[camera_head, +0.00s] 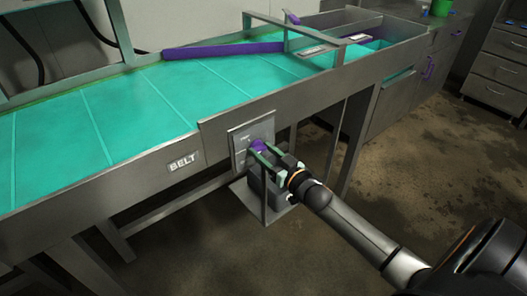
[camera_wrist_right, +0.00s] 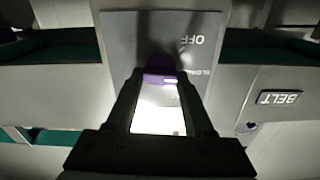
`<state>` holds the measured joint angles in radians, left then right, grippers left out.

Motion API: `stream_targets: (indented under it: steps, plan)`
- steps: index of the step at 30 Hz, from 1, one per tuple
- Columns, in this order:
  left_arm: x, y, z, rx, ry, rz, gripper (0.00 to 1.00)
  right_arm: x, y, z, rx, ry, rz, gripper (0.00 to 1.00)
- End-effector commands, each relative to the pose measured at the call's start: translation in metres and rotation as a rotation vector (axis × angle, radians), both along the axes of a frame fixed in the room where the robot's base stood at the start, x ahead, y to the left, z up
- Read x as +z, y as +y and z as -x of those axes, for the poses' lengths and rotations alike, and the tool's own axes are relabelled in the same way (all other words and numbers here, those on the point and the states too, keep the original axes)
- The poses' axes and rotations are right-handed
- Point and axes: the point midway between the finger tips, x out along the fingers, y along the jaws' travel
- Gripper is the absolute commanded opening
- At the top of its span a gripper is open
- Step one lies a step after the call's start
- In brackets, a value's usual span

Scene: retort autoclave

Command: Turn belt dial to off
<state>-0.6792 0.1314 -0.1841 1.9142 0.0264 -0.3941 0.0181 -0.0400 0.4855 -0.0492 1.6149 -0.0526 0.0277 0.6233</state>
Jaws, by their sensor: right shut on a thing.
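The purple belt dial (camera_head: 258,146) sits on a grey control plate (camera_head: 240,150) on the belt's front side, right of the BELT label (camera_head: 184,161). My right gripper (camera_head: 264,150) reaches the dial from the lower right and is shut on it. In the right wrist view the dial (camera_wrist_right: 160,66) lies between the fingertips of my right gripper (camera_wrist_right: 160,76). The plate (camera_wrist_right: 118,30) shows the word OFF upside down there; other lettering is partly hidden by a finger. The dial's pointing direction is hard to tell. My left gripper is not in view.
The teal conveyor belt (camera_head: 120,105) runs above the plate, with a purple guide bar (camera_head: 215,50) across it. Metal legs and a frame stand below and beside my right gripper. The floor (camera_head: 420,160) to the right is open, with cabinets behind.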

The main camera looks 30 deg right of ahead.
Motion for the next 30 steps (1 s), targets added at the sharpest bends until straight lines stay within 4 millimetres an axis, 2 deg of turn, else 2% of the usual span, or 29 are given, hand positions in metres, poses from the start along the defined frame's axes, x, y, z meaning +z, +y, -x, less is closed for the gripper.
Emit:
stream_targets:
  steps: [8, 14, 30]
  plan:
    - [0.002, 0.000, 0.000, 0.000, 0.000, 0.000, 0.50, 0.000, 0.000, 0.000, 0.000, -0.002, 0.027, 0.00]
    - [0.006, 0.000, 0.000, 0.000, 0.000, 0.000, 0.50, 0.001, 0.000, 0.000, 0.000, -0.009, 0.121, 0.00]
    - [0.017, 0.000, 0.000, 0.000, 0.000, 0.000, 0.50, 0.001, 0.002, 0.000, 0.000, -0.047, 0.584, 0.00]
